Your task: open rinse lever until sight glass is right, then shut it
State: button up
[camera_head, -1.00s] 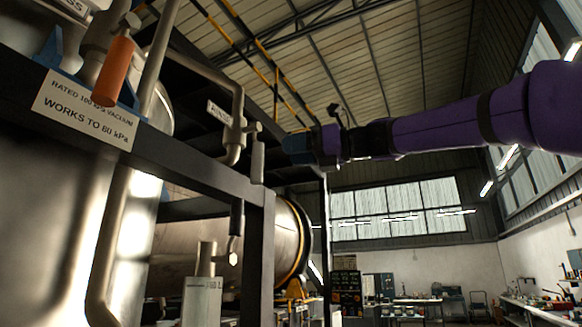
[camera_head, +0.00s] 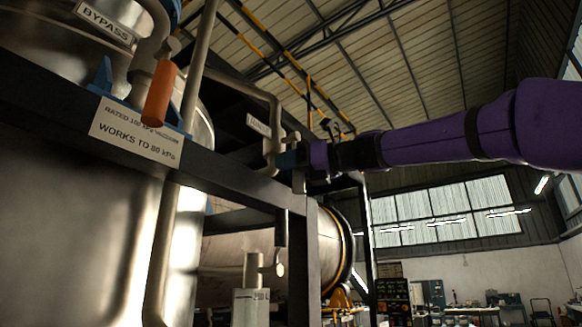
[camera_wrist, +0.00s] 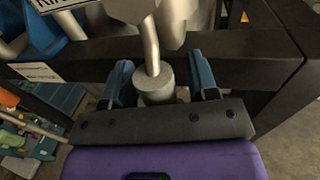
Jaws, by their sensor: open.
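The rinse label (camera_head: 258,125) hangs on a pipe beside a valve (camera_head: 273,148); part of the label shows at the top left of the wrist view (camera_wrist: 58,5). My gripper (camera_head: 287,158) is at this valve in the head view and hides part of it. In the wrist view my gripper (camera_wrist: 158,75) is open, one blue finger on each side of a grey cylindrical handle (camera_wrist: 155,87) on a rod, which looks like the rinse lever's. Whether the fingers touch it I cannot tell. I cannot make out a sight glass.
A dark steel beam (camera_head: 225,172) crosses in front of the tank (camera_head: 70,220), close to my gripper. An orange bypass handle (camera_head: 160,93) hangs at the left above a vacuum rating sign (camera_head: 137,133). A post (camera_head: 305,260) stands below my gripper.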

jog(key=shift+c, duration=0.5)
grip_shut()
jog(key=shift+w+d, duration=0.1)
jog(key=shift+w, duration=0.05)
jog(key=w+d+r+n+t+h, duration=0.1)
jog(key=w+d+r+n+h, duration=0.2)
jog(key=r+n, duration=0.4)
jog(key=shift+w+d+n+t+h, duration=0.3)
jog(key=shift+w+d+n, duration=0.8)
jog(key=shift+n, duration=3.3)
jog(key=shift+w+a, duration=0.25)
jog(key=shift+a, duration=0.1)
jog(key=shift+o, duration=0.5)
grip_release()
